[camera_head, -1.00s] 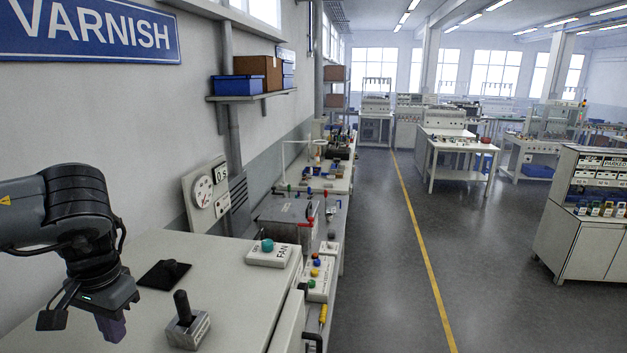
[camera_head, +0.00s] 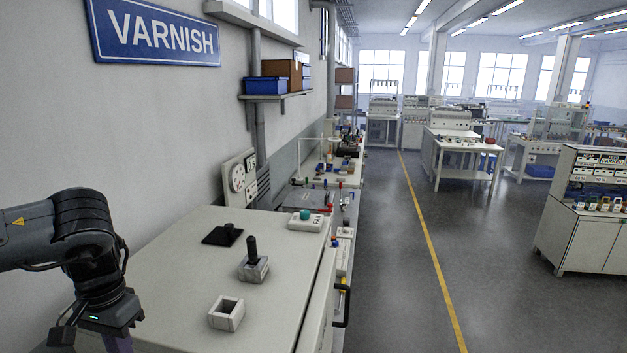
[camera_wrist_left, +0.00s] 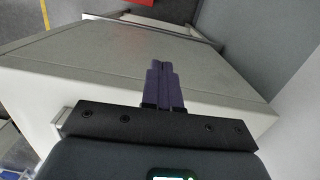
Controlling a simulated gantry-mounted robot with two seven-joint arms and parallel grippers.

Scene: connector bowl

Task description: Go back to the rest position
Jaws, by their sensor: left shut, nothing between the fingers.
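My left gripper (camera_head: 118,343) hangs at the lower left of the head view, at the near left end of a light-topped cabinet (camera_head: 180,265). Its fingertips are cut off by the bottom edge there. In the left wrist view its purple fingers (camera_wrist_left: 162,68) are together with nothing between them, and the pale cabinet top (camera_wrist_left: 100,60) lies beyond them. My right gripper is in neither view.
On the cabinet top are an open square grey block (camera_head: 227,313), a block with a black upright handle (camera_head: 253,262), a black flat piece with a knob (camera_head: 222,235) and a FAN button box (camera_head: 305,220). A floor aisle with a yellow line (camera_head: 430,250) is clear to the right.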

